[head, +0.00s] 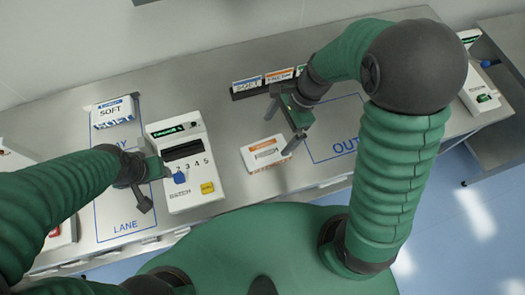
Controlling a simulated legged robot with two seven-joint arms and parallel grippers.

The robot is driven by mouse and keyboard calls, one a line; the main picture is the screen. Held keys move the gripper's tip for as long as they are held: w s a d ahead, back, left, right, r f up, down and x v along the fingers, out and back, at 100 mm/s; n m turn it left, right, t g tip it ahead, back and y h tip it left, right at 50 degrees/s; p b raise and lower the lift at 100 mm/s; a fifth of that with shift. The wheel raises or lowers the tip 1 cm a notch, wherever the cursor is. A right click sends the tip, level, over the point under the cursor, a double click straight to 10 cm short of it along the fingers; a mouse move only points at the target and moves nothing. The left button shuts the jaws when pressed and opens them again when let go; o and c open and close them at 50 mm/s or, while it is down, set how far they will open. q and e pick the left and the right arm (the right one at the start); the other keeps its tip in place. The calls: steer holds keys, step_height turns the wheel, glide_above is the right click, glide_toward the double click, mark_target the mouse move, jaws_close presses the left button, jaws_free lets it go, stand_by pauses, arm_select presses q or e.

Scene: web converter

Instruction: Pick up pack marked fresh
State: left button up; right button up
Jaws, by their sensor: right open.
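A white pack with an orange side marked FRESH (279,75) stands in a dark rack at the back of the table. A flat white pack with an orange edge (265,153) lies mid-table; its label is too small to read. My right gripper (283,127) is open and empty. It appears above the table between the rack and the flat pack, with one finger by the flat pack's right end; I cannot tell if they touch. My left gripper (145,178) appears open, beside the batch device, and seems empty.
The batch device (186,170) has number marks, a blue knob and a yellow button. A SOFT pack (113,112) lies at the left, and another SOFT pack (247,86) stands in the rack. The outlined OUT area (335,130) looks bare where it shows. More equipment stands at the far right.

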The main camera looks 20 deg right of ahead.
glide_above(266, 151)
steer(key=d, duration=0.1)
step_height(266, 151, down, 6)
steer(key=shift+w+d+r, duration=0.1)
steer(key=shift+w+d, duration=0.05)
steer(key=shift+d+f, duration=0.15)
steer(key=shift+f, duration=0.2)
steer(key=x, duration=0.4)
steer(key=shift+d+f, duration=0.3)
steer(key=shift+f, duration=0.1)
steer(key=shift+a+f, duration=0.15)
steer(key=shift+a, duration=0.55)
steer(key=shift+c, duration=1.5)
steer(key=shift+d, duration=0.45)
steer(key=c, duration=1.3)
arm_select(q)
steer(key=shift+d+f, duration=0.1)
steer(key=shift+f, duration=0.25)
arm_select(e)
steer(key=shift+a, duration=0.15)
steer(key=shift+c, duration=0.2)
